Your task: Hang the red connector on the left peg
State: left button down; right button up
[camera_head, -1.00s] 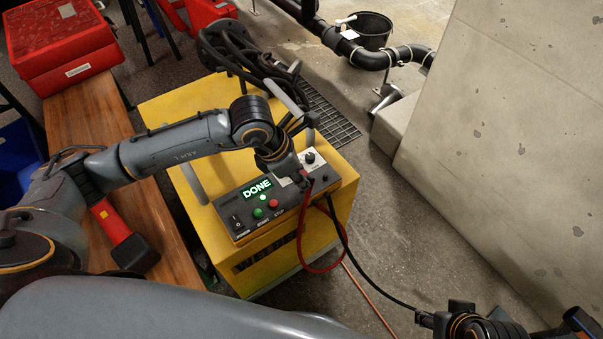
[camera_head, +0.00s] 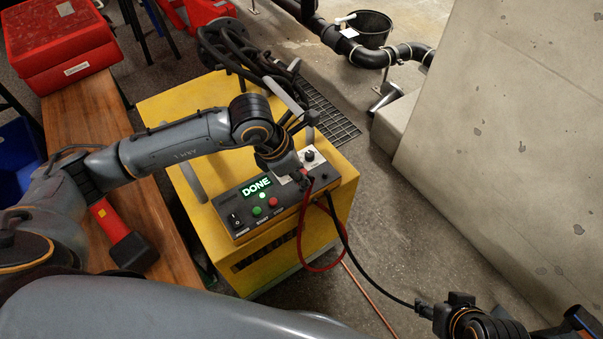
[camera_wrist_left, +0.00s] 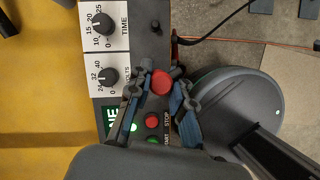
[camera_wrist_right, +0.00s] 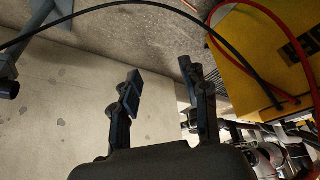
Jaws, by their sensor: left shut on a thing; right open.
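The red connector (camera_wrist_left: 162,82) shows as a round red end between the fingers of my left gripper (camera_wrist_left: 163,76). My left gripper is shut on it, above the front panel of the yellow machine (camera_head: 165,108). In the head view the left gripper (camera_head: 303,177) is small and partly hidden by its own wrist. A red cable (camera_head: 304,240) hangs from there in a loop down the machine's side. My right gripper (camera_wrist_right: 160,72) is open and empty, low at the right in the head view (camera_head: 440,304). I cannot make out the left peg.
The machine's control panel (camera_head: 237,207) reads DONE. A black cable (camera_head: 361,266) runs from the machine towards my right gripper. A concrete block (camera_head: 510,130) stands at the right. A wooden bench (camera_head: 88,120) with a red case (camera_head: 62,50) is at the left.

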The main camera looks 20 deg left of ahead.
jog(key=shift+w, duration=0.1)
pick_arm(q)
jog(key=shift+f, duration=0.1)
pick_arm(e)
jog(key=shift+w+a+r+t, duration=0.2)
jog(key=shift+w+t, duration=0.1)
jog(key=shift+w, duration=0.3)
jog(key=shift+w+a+r+t, duration=0.2)
jog(key=shift+w+t, duration=0.1)
jog(key=shift+w, duration=0.3)
pick_arm(q)
jog(key=shift+b, duration=0.3)
pick_arm(e)
jog(key=shift+f, duration=0.15)
pick_arm(q)
jog(key=shift+f, duration=0.1)
jog(key=shift+f, duration=0.1)
jog(key=shift+f+b, duration=0.35)
jog(key=shift+b, duration=0.15)
pick_arm(e)
jog(key=w+a+r+t+y, duration=0.1)
jog(key=w+r+t, duration=0.1)
jog(key=w, duration=0.3)
jog(key=shift+a+r+t, duration=0.35)
jog(key=shift+t, duration=0.15)
jog(key=shift+w, duration=0.1)
